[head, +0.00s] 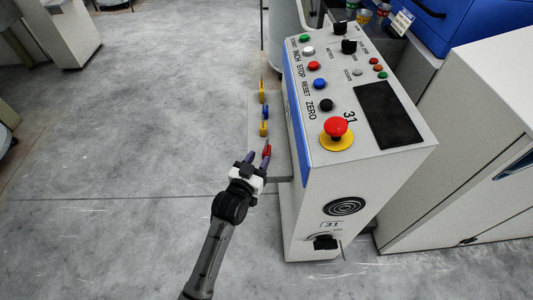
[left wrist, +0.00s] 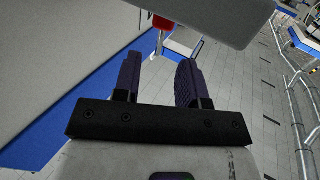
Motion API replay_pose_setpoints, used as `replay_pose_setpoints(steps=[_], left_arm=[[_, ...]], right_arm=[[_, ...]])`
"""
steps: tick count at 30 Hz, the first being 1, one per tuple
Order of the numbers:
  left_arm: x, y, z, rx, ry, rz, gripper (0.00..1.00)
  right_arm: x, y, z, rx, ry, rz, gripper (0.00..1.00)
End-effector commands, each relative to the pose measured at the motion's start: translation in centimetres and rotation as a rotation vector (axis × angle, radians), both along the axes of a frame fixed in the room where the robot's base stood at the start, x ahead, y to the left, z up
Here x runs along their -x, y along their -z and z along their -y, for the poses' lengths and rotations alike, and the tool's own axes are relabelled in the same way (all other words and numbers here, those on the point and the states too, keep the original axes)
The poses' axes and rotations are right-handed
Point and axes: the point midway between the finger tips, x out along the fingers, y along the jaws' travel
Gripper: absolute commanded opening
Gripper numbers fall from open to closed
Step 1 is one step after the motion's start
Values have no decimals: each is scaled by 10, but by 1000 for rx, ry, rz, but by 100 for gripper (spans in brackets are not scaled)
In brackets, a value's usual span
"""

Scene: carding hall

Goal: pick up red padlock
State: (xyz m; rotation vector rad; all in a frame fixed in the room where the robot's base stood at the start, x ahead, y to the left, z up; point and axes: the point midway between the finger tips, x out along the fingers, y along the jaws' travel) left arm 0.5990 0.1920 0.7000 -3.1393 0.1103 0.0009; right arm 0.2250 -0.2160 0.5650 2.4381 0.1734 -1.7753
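The red padlock (head: 267,151) is the nearest of a row of padlocks along the grey shelf-like plate (head: 281,163) on the left side of the console. In the left wrist view the red padlock (left wrist: 162,23) shows beyond the fingertips, its upper part cut off by the grey plate (left wrist: 215,14). My left gripper (head: 256,158) is right beside the red padlock in the head view. In the left wrist view the left gripper (left wrist: 158,74) has its two dark purple fingers apart with nothing between them. My right gripper is not in view.
Yellow (head: 262,93) and blue (head: 265,112) padlocks stand farther along the row, with another yellow padlock (head: 263,129) close behind the red one. The console (head: 325,180), with buttons and a red emergency stop (head: 336,127), rises right of the plate. Floor to the left is clear.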

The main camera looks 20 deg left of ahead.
Motion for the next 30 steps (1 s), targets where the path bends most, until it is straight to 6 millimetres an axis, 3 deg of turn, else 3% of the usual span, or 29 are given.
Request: replay_pose_setpoints(steps=[3, 10, 21, 30], left_arm=[[-15, 5, 1, 1, 0, 4, 38], [-39, 3, 2, 0, 0, 2, 38], [-44, 1, 2, 0, 0, 0, 37], [-43, 1, 2, 0, 0, 0, 9]], right_arm=[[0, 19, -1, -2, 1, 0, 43], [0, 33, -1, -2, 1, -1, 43], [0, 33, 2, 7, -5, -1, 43], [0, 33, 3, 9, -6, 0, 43]])
